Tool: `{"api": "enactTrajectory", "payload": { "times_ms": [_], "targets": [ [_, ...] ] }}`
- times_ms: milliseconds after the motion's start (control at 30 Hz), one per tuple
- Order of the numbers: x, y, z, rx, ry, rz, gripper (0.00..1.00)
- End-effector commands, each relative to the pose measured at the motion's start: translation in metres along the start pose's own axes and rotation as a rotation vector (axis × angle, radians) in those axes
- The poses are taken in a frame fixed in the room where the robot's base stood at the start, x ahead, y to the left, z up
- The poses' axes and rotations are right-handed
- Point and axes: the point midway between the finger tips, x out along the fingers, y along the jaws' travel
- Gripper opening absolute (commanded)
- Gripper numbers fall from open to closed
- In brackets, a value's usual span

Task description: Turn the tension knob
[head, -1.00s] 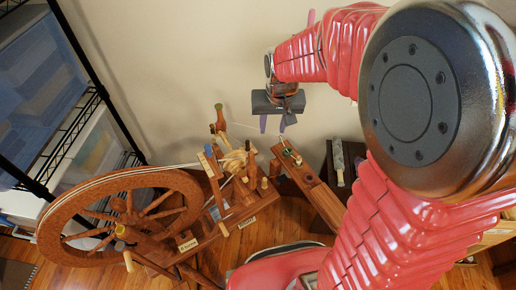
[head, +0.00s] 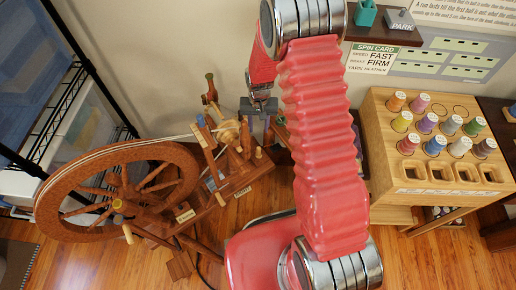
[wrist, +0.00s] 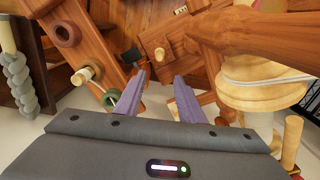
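The spinning wheel (head: 115,193) stands at left in the head view, with small pale turned knobs on its wooden frame. In the wrist view a pale rounded knob (wrist: 159,53) on a wooden block lies beyond the gap between my fingertips; I cannot tell for sure that it is the tension knob. My gripper (wrist: 159,85) is open, its two purple fingers apart with nothing between them. In the head view my gripper (head: 258,106) hangs behind the wheel's upright parts, close to the wall; its fingertips are hidden there.
In the wrist view a pale bobbin (wrist: 262,85) stands close at right, and a wooden arm with dark rings (wrist: 68,35) and a peg at left. A spool rack (head: 385,165) stands at right in the head view. A wire shelf (head: 60,100) is at far left.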

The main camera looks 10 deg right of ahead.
Motion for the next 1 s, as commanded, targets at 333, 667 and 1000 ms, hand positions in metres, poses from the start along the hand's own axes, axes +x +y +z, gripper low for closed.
{"api": "enactTrajectory", "payload": {
  "times_ms": [333,667,1000],
  "targets": [
    [0.025,0.001,0.001,0.010,-0.017,0.005,0.36],
    [0.029,0.001,0.002,0.010,-0.018,0.005,0.36],
    [0.064,0.001,0.002,0.011,-0.018,0.005,0.36]
  ]
}}
